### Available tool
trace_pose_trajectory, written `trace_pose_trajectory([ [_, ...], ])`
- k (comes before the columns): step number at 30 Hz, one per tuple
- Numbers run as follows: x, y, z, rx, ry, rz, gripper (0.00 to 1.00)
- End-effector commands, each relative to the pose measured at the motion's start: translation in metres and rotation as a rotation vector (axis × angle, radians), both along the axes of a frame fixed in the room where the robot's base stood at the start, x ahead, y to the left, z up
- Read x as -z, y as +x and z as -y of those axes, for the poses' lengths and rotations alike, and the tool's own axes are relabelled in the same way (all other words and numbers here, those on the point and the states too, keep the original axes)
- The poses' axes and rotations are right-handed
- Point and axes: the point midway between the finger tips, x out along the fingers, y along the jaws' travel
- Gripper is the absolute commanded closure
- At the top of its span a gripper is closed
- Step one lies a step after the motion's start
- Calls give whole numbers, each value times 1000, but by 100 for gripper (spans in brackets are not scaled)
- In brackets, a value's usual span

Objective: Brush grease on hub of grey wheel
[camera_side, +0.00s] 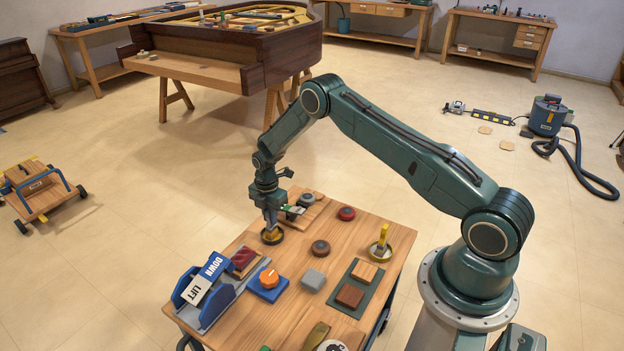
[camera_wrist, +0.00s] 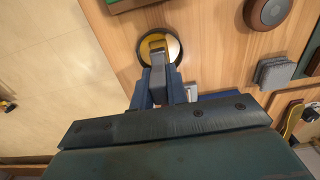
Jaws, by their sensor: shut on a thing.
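My gripper (camera_side: 268,217) points down over a round, dark-rimmed dish (camera_side: 272,236) near the table's far left edge. In the wrist view my gripper (camera_wrist: 160,92) is shut on a slim grey tool with a yellow end (camera_wrist: 159,70). The tool's end overlaps the dish (camera_wrist: 174,50), with its yellow and pale inside; I cannot tell whether it touches the bottom. A grey wheel-like disc (camera_side: 307,198) sits on a wooden board behind my gripper. A brown-grey wheel (camera_side: 320,247) lies flat on the table; it also shows in the wrist view (camera_wrist: 268,12).
A red wheel (camera_side: 347,213) and a dish with an upright yellow post (camera_side: 383,236) stand to the right. A grey block (camera_side: 313,279), an orange knob on a blue base (camera_side: 269,279) and a blue DOWN/LIFT rocker (camera_side: 205,279) occupy the front.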

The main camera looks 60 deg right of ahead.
Motion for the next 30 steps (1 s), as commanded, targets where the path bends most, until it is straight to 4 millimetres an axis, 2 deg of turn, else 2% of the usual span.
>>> trace_pose_trajectory([
  [10, -1, -1, 0, 0, 0, -1, 100],
  [30, -40, 0, 0, 0, 0, 1, 100],
])
